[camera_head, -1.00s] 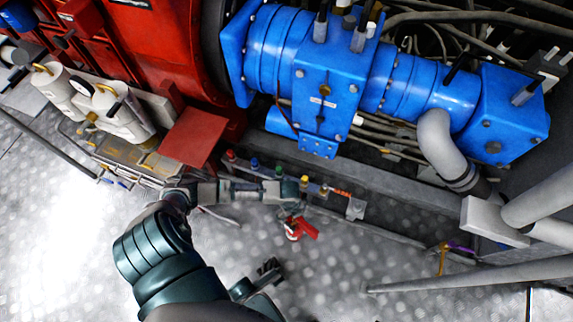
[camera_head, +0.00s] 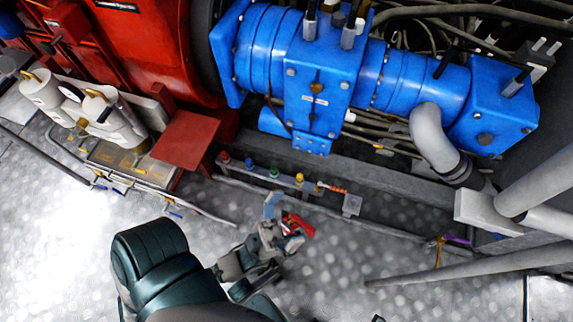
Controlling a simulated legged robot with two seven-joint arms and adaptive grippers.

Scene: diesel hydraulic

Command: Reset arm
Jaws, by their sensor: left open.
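My left arm (camera_head: 160,260) comes in from the lower left, its dark, ribbed section bent over the floor. My left gripper (camera_head: 283,238) is open, low over the grey floor in the middle of the view. It overlaps a red valve handle (camera_head: 300,226) in the picture; I cannot tell whether they touch. Nothing shows held in it. My right gripper does not show.
A rail with coloured knobs (camera_head: 273,171) runs above the gripper, below the blue hydraulic unit (camera_head: 322,90). Red machinery (camera_head: 140,50) and white filters (camera_head: 112,112) stand at left. Grey pipes (camera_head: 460,267) cross at right. Floor at lower right is mostly clear.

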